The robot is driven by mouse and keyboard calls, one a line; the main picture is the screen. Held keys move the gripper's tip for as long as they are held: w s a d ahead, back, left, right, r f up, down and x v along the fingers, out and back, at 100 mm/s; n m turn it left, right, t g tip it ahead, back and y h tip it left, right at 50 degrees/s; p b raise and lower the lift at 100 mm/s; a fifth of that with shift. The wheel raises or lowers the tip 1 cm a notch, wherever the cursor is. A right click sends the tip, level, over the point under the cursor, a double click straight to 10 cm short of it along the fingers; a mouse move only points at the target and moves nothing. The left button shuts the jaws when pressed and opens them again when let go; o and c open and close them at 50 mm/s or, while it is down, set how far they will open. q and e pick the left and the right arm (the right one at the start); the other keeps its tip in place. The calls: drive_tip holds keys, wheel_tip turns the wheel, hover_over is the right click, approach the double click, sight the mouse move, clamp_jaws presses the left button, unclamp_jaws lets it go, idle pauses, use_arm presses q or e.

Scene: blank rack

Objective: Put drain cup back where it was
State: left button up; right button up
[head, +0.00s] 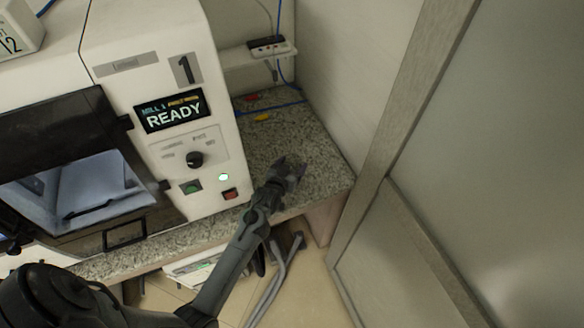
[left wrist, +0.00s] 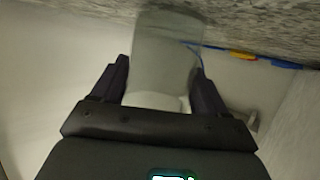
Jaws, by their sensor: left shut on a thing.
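The drain cup (left wrist: 165,55) is a clear, greyish see-through cup. In the left wrist view it stands out between the two dark fingers of my left gripper (left wrist: 158,85), which is shut on it. In the head view my left gripper (head: 287,170) is at the front right part of the speckled counter (head: 320,165), just right of the mill. I cannot make out the cup clearly there, nor whether it touches the counter. My right gripper is in neither view.
The white mill (head: 215,130), showing READY, stands close on the left. A wall and a frosted panel (head: 500,150) bound the right side. A yellow piece (head: 263,117) and a blue cable (head: 280,106) lie farther back on the counter. A power strip (head: 268,46) is above.

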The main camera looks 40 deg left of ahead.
use_arm(q)
drive_tip(key=o, duration=1.1)
drive_tip(key=shift+f, duration=0.1)
